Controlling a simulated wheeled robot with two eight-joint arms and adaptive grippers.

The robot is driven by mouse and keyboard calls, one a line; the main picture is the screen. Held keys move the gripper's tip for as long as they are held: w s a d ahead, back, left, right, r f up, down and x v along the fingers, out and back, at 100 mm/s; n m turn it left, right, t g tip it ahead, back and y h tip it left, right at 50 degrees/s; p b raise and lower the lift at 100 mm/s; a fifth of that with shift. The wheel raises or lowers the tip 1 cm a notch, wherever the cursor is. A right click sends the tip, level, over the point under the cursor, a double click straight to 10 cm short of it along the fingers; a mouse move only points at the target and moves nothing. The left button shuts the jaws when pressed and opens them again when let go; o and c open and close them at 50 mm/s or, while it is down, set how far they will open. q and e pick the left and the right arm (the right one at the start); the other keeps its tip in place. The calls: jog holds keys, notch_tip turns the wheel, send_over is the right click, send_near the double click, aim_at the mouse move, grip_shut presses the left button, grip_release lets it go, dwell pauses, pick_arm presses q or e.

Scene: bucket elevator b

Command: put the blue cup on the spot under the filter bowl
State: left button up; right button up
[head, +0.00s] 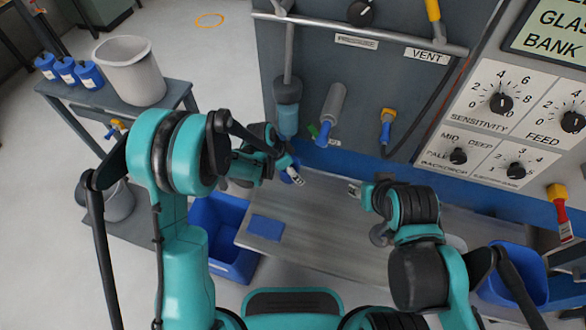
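The filter bowl (287,118) is a translucent blue cylinder under a grey pipe on the machine's dark panel. My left gripper (296,177) is over the back of the grey bench, below the bowl in the picture. A small blue thing (287,178), which looks like the blue cup, shows at its fingers. Most of it is hidden by the gripper, and I cannot tell whether the fingers grip it or are just beside it. The spot under the bowl is hidden too. My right gripper (354,188) is over the bench farther right, apart from the cup, with nothing visible in it.
The grey bench (330,240) has a blue square (266,228) at its left. Blue bins stand left (222,240) and right (515,275). A grey valve with a blue end (328,115) hangs near the bowl. A cart at left holds a bucket (128,70) and blue jars (66,71).

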pick_arm(q)
jog(key=shift+r+p, duration=0.3)
jog(key=shift+r, duration=0.05)
jog(key=p+v, duration=0.1)
jog(key=v, duration=0.4)
jog(key=shift+a+r+p, duration=0.2)
jog(key=shift+p, duration=0.2)
jog(key=s+a, duration=0.1)
jog(key=a, duration=0.2)
jog(key=s+a, duration=0.2)
jog(key=a, duration=0.1)
jog(key=s+a+p, duration=0.1)
jog(key=s+a, duration=0.1)
jog(key=a, duration=0.2)
jog(key=shift+s+f, duration=0.15)
jog(key=shift+f, duration=0.2)
jog(key=shift+a+r, duration=0.2)
jog(key=shift+r, duration=0.05)
jog(key=s+a+r+n+t+y, duration=0.2)
jog(key=s+r+n, duration=0.4)
jog(key=r, duration=0.3)
jog(key=s+a+r+n+t+y, duration=0.2)
jog(key=s+r+n, duration=0.4)
jog(key=r, duration=0.3)
jog(key=shift+s+a+n+t, duration=0.35)
jog(key=shift+a+t, duration=0.25)
jog(key=shift+a, duration=0.35)
